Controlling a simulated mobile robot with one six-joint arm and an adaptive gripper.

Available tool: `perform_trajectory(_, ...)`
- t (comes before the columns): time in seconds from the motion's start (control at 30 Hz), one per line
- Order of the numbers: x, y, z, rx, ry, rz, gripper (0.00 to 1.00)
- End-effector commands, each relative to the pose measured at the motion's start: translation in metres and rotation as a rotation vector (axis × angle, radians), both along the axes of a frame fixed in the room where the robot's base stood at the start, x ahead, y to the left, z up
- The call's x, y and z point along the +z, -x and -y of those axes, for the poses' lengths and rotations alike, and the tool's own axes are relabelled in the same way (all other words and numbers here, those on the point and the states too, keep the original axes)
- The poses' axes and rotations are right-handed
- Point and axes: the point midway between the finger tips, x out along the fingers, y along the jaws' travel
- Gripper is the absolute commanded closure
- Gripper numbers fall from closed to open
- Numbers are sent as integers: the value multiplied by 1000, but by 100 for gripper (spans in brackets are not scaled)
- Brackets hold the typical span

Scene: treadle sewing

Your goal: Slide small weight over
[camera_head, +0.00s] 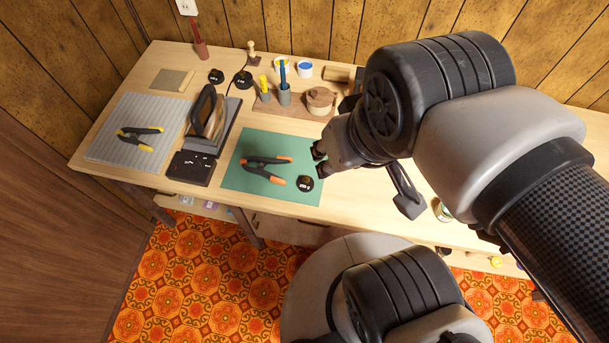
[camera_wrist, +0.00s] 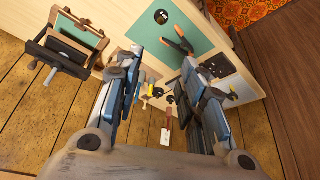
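Three round black weights show in the head view. One weight (camera_head: 305,183) lies on the green mat (camera_head: 235,180), beside a black clamp with orange tips (camera_head: 264,170). Two more weights, a left one (camera_head: 216,76) and a right one (camera_head: 243,79), stand at the back of the table; I cannot tell their sizes surely from the labels. My gripper (camera_head: 319,158) is above the table, near the mat's right edge, apart from the weights. In the wrist view my gripper (camera_wrist: 163,65) is open with nothing between its fingers; the mat weight (camera_wrist: 161,16) shows beyond the fingertips.
An iron (camera_head: 206,112) stands left of the mat. A grey ruled board (camera_head: 118,150) holds a yellow-tipped clamp (camera_head: 140,134). Cups with tools (camera_head: 284,95) and a round wooden pot (camera_head: 320,101) stand behind the mat.

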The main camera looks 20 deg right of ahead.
Motion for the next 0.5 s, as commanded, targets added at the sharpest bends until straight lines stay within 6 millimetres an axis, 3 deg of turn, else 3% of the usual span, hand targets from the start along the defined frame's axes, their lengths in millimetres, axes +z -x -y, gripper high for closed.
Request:
perform_trajectory(0.33, 0, 0, 0, 0, 0, 0, 64)
perform_trajectory(0.5, -1, -6, -1, 22, 9, -14, 74)
